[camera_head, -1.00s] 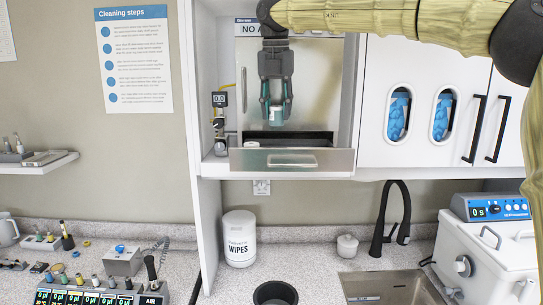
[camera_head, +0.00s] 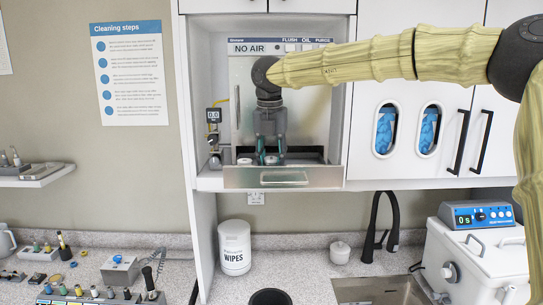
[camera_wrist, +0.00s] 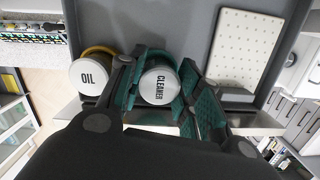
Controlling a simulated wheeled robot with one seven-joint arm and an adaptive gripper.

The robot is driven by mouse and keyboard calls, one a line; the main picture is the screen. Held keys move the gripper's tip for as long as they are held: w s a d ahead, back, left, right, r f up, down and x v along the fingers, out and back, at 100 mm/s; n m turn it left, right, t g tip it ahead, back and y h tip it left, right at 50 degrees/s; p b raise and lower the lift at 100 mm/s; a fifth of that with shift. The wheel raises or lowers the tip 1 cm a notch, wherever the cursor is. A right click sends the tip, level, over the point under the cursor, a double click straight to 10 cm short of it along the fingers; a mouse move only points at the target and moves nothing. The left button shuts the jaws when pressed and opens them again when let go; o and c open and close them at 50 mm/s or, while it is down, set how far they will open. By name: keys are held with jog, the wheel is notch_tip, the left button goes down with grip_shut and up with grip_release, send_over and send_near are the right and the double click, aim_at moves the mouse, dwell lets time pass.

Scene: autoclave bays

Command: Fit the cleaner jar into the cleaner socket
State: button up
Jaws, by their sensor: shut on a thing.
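The cleaner jar (camera_wrist: 160,86) has a white lid marked CLEANER and sits between the green fingers of my gripper (camera_wrist: 158,92) in the wrist view. In the head view my gripper (camera_head: 270,156) points down into the open drawer (camera_head: 318,176), with the jar (camera_head: 271,160) low between its fingertips. The cleaner socket is hidden beneath the jar and fingers. I cannot tell whether the jar is seated. The oil jar (camera_wrist: 91,76), with a white lid marked OIL and a yellow ring around it, stands just left of the cleaner jar. It also shows in the head view (camera_head: 244,161).
A pale perforated plate (camera_wrist: 235,50) lies right of the jars in the wrist view. The drawer's metal front (camera_head: 240,178) stands before my gripper. The NO AIR panel (camera_head: 250,48) is behind.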

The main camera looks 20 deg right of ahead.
aim_at(270, 159)
jog(key=shift+w+f, duration=0.15)
jog(key=shift+w, duration=0.05)
jog(key=o, duration=0.8)
jog(key=shift+w+f, duration=0.1)
jog(key=shift+w, duration=0.1)
jog(key=shift+s, duration=0.25)
jog(key=shift+w+a+r+b, duration=0.1)
jog(key=shift+w+r+b, duration=0.05)
jog(key=shift+r+b, duration=0.3)
notch_tip(270, 159, up, 11)
jog(key=s+b, duration=0.1)
jog(key=b, duration=0.2)
jog(key=shift+s+a, duration=0.2)
jog(key=shift+a, duration=0.1)
jog(key=shift+r, duration=0.1)
